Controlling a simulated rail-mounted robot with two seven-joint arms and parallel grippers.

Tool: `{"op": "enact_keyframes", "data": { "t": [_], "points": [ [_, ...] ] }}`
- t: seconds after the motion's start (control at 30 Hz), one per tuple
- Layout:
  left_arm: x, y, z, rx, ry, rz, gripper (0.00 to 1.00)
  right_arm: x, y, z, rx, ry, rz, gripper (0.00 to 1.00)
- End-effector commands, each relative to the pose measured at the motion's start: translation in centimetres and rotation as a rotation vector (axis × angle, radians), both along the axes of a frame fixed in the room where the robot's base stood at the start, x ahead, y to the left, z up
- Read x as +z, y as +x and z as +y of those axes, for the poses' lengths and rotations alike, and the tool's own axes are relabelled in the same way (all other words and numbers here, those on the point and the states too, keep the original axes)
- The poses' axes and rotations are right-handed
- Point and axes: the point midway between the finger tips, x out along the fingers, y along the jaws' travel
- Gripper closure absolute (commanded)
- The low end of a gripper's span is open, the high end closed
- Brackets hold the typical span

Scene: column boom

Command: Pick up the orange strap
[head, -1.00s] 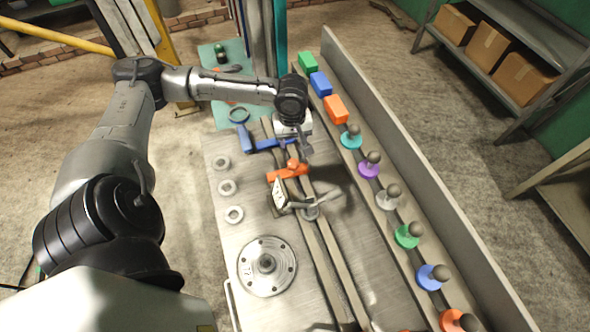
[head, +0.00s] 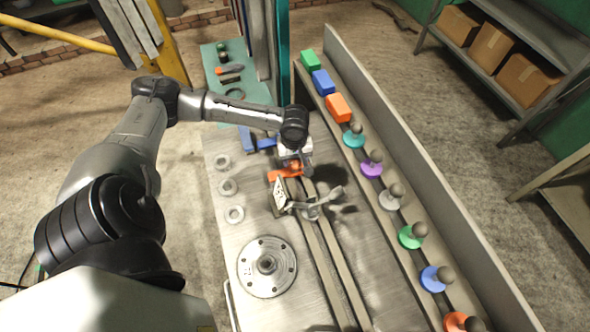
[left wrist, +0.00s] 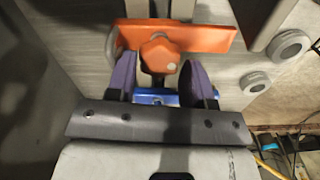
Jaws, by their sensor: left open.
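The orange strap (head: 281,174) lies across the grey rails on the metal bench in the head view, partly hidden by my left gripper. In the left wrist view the orange strap (left wrist: 200,38) runs across the top, with an orange hexagonal knob (left wrist: 160,52) at its middle. My left gripper (head: 297,168) is over the strap, pointing down. In the left wrist view its two purple fingers (left wrist: 160,78) are apart, one on each side of the knob's lower part. I cannot tell whether they touch it. My right gripper is not in view.
A blue strap (head: 247,139) lies just behind the orange one. A metal fixture with a lever (head: 311,212) stands close in front. Grey rings (head: 228,187) and a round flange (head: 266,266) are on the left. Coloured knobs (head: 371,166) line the right rail beside a tall wall.

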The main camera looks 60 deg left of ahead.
Motion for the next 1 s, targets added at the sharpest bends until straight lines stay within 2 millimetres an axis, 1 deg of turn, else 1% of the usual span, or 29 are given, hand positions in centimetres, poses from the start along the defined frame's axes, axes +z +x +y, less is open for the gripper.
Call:
{"op": "enact_keyframes", "data": {
  "t": [0.03, 0.1, 0.2, 0.3, 0.47, 0.8, 1.0],
  "points": [
    [-0.8, 0.0, -0.1, 0.0, -0.003, 0.001, 0.53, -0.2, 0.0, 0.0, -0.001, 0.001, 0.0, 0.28],
    [-1.8, 0.1, -0.1, 0.0, -0.002, 0.002, 0.53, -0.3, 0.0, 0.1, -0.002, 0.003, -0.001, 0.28],
    [-2.9, 0.1, -0.1, 0.0, -0.001, 0.0, 0.53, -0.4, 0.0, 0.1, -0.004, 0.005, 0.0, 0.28],
    [-3.3, 0.0, -0.1, 0.0, -0.001, -0.001, 0.53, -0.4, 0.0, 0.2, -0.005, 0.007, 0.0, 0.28],
    [-3.3, 0.0, 0.0, -0.001, 0.0, -0.001, 0.53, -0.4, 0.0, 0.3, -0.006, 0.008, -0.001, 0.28],
    [-3.1, 0.1, 0.0, -0.001, -0.001, -0.003, 0.83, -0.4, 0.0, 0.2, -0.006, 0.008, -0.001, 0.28],
    [-3.1, 0.1, 0.0, -0.001, 0.0, -0.003, 0.83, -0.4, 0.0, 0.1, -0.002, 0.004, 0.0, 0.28]
  ]
}}
